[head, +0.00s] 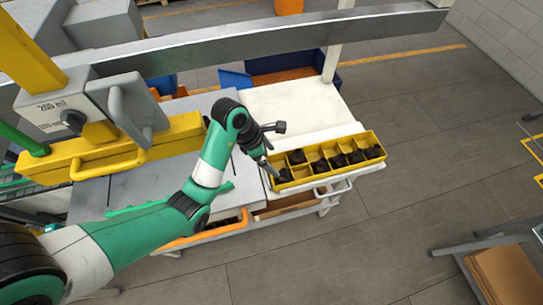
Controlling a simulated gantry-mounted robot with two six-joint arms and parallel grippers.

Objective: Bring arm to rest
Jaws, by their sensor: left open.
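My left arm, green and white, reaches in from the lower left over the grey bench. Its gripper (274,150) is open at the left end of a yellow compartment tray (325,180). The tray stands on the white tabletop (290,105) near its front edge. I cannot tell whether the fingers touch the tray. My right gripper does not show.
A grey machine labelled 200 ml (55,115) with a yellow beam (90,155) stands at the left. A grey rail (230,42) crosses the back. Blue bins (235,79) lie behind the white table. The floor at the right is mostly clear.

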